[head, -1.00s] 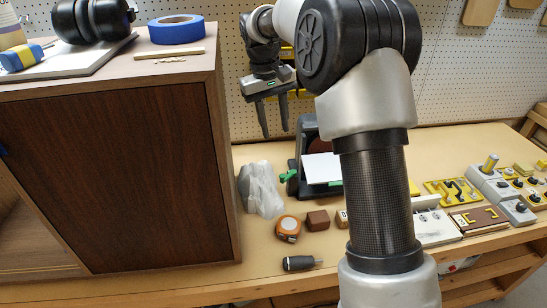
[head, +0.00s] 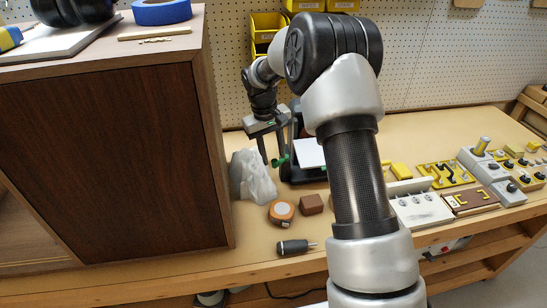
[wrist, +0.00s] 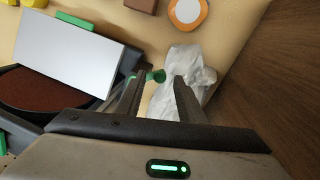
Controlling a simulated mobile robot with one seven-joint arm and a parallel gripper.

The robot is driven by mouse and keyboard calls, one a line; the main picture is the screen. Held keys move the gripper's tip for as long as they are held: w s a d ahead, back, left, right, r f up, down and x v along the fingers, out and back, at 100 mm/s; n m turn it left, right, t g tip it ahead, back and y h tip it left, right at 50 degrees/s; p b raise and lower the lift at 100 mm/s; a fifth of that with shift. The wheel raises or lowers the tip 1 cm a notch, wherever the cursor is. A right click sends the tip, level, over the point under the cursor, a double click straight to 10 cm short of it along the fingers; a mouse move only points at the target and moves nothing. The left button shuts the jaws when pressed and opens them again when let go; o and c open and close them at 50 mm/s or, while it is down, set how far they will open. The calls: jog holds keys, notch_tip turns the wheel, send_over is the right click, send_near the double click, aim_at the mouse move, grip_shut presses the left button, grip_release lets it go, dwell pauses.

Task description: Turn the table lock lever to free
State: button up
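The green lever (head: 281,161) sticks out at the left side of the black sander (head: 292,178). In the wrist view its round green knob (wrist: 158,76) shows in the gap between the two fingertips, with a green shaft partly hidden behind the left finger. My gripper (head: 276,160) points down at the lever, with its fingers apart. It also shows open and empty in the wrist view (wrist: 157,84). I cannot tell how far the fingertips are above the knob. The sander's white table (wrist: 70,50) and brown disc (wrist: 45,88) lie left of the fingers.
A crumpled translucent bag (head: 252,178) lies close beside the lever, with the brown cabinet (head: 110,160) to its left. A tape measure (head: 281,212), a brown block (head: 311,204) and a dark screwdriver-like tool (head: 295,247) lie in front. Fixtures fill the bench's right.

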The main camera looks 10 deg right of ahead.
jog(key=shift+d+f, duration=0.1)
jog(key=shift+f, duration=0.7)
grip_shut()
jog(key=shift+w+m, duration=0.25)
jog(key=shift+m, duration=0.35)
grip_release()
jog(key=shift+r, duration=0.15)
notch_tip(320, 180, up, 17)
jog(key=a+p, duration=0.1)
jog(key=a, duration=0.1)
jog(key=shift+s+a, duration=0.15)
jog(key=shift+a, duration=0.25)
